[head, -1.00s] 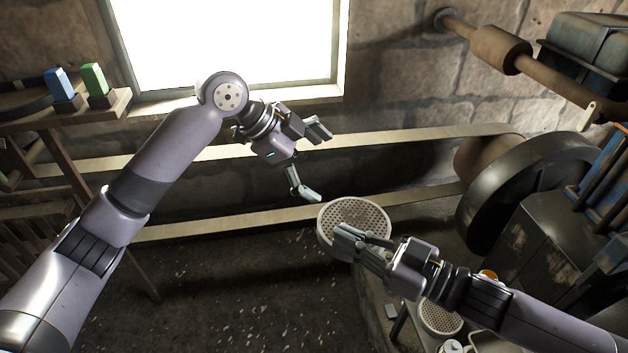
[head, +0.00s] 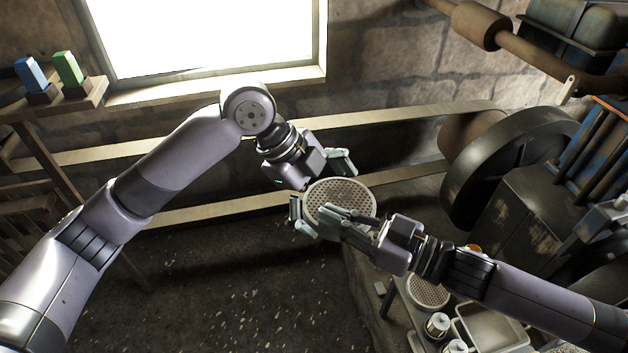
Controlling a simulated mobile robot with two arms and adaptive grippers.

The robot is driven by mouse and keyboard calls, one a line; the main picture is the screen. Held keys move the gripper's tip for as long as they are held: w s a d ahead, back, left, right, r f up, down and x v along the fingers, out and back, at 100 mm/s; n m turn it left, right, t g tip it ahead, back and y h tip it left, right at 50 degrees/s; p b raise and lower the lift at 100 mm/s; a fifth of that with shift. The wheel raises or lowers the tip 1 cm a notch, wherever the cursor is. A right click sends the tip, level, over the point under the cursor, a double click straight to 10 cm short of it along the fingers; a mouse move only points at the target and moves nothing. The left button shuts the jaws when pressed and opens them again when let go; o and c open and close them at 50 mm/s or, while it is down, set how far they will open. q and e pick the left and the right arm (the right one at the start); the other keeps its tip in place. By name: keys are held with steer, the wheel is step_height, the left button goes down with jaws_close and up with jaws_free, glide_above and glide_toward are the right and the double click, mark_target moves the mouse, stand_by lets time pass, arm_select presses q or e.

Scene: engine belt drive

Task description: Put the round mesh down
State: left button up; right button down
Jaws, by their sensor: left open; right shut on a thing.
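The round mesh (head: 338,196), a pale disc with a perforated face and a raised rim, is up in the middle of the head view. My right gripper (head: 338,224) is shut on its near edge and holds it above the floor. My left gripper (head: 318,182) is open at the mesh's upper left side, one finger behind the far rim and one near the left rim. I cannot tell whether its fingers touch the mesh. A second round mesh (head: 428,292) lies on the small table at the lower right, below my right arm.
The small table also holds white-and-dark cups (head: 437,325) and a pale tray (head: 492,330). A large dark wheel (head: 500,180) and machinery stand at the right. Long belts (head: 210,212) run behind my grippers. A wooden stand (head: 60,105) with blue and green bottles is at the left.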

arm_select(q)
steer(key=shift+x, duration=1.05)
steer(key=shift+c, duration=0.5)
